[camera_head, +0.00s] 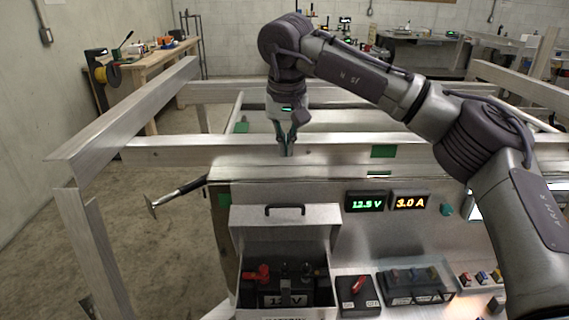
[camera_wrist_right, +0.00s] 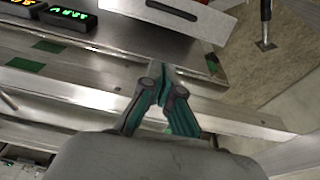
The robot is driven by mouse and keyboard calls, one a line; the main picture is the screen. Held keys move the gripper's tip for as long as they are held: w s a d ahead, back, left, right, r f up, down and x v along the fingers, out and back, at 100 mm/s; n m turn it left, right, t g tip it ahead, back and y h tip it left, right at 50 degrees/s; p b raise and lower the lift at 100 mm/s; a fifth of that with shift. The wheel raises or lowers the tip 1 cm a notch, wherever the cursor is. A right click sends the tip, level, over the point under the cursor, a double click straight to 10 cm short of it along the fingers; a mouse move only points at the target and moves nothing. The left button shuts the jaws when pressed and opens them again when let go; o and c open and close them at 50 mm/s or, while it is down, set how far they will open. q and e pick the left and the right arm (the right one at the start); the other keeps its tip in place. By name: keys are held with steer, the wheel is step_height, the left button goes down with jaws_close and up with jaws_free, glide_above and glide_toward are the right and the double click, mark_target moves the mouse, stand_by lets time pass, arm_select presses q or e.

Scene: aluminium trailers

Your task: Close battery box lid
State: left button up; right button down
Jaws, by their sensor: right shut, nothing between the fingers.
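The grey battery box lid (camera_head: 286,231) stands open and raised at the back of the battery box. A dark handle (camera_head: 284,208) sits near its top edge. The lid also shows at the top of the right wrist view (camera_wrist_right: 148,16). Below it in the head view, the open box shows a dark battery (camera_head: 290,288) with a red terminal cover and a "12 V" label. My right gripper (camera_head: 287,150) points down beyond the lid, over the aluminium rails, apart from the lid. Its fingers (camera_wrist_right: 160,90) are shut and empty. My left gripper is not in view.
Lit displays (camera_head: 387,201) are on the panel right of the lid. A red switch (camera_head: 357,290) and a fuse block (camera_head: 414,284) sit right of the box. Trailer rails (camera_head: 150,155) run behind.

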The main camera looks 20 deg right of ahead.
steer(key=p, duration=0.2)
glide_above(286, 213)
steer(key=w+d, duration=0.1)
steer(key=w, duration=0.3)
steer(key=s+a+x, duration=0.1)
steer(key=s+x, duration=0.1)
steer(key=x, duration=0.7)
steer(key=s, duration=0.1)
steer(key=s+f, duration=0.1)
steer(key=s, duration=0.1)
steer(key=shift+a, duration=0.2)
steer(key=shift+s+a+f+p, duration=0.1)
steer(key=shift+s+f+p, duration=0.15)
steer(key=shift+s+p, duration=0.1)
